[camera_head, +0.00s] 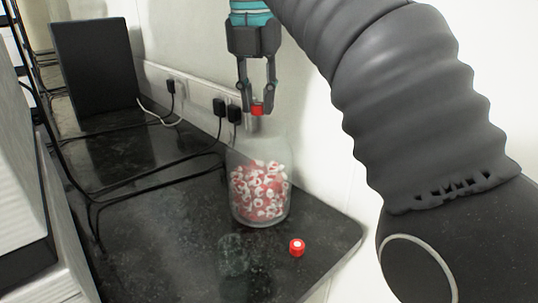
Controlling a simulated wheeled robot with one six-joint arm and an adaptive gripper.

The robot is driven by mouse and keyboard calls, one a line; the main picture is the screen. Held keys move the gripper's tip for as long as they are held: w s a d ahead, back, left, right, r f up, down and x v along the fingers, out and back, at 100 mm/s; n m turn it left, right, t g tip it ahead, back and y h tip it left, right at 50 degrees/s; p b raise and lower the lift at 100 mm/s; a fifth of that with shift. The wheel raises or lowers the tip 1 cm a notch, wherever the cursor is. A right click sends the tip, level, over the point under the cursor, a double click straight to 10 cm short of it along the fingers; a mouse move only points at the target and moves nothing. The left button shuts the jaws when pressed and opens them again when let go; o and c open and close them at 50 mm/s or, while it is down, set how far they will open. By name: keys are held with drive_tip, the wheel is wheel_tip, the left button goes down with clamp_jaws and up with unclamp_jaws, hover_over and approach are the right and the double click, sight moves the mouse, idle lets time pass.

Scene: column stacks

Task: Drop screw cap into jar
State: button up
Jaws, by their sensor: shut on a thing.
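A clear jar (260,192) stands on the dark worktop near the wall, filled partway with several red and white pieces. My gripper (257,104) points down above the jar and is shut on a small red screw cap (257,109). The cap is apart from the pieces inside the jar, held higher than them. The jar's rim is faint, so its exact gap to the cap is hard to tell. Another red cap with a white top (297,247) lies on the worktop in front of the jar, to the right.
A small clear glass object (234,254) is on the worktop (180,228) in front of the jar. Black cables and plugs (171,88) run along the wall at the left. A dark panel (95,65) stands at the back left. The worktop's edge lies right of the loose cap.

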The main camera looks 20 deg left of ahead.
sight(256, 106)
drive_tip(key=shift+f, duration=0.25)
drive_tip(key=shift+f+b, duration=0.75)
drive_tip(key=shift+f, duration=3.9)
drive_tip(key=shift+f, duration=0.6)
drive_tip(key=o, duration=0.7)
drive_tip(key=r, duration=0.2)
drive_tip(key=r+p, duration=0.1)
drive_tip(key=r, duration=0.3)
drive_tip(key=shift+s+r+p, duration=0.35)
drive_tip(key=shift+r, duration=0.05)
drive_tip(key=shift+s+r, duration=0.1)
drive_tip(key=shift+r, duration=0.85)
drive_tip(key=shift+d, duration=0.1)
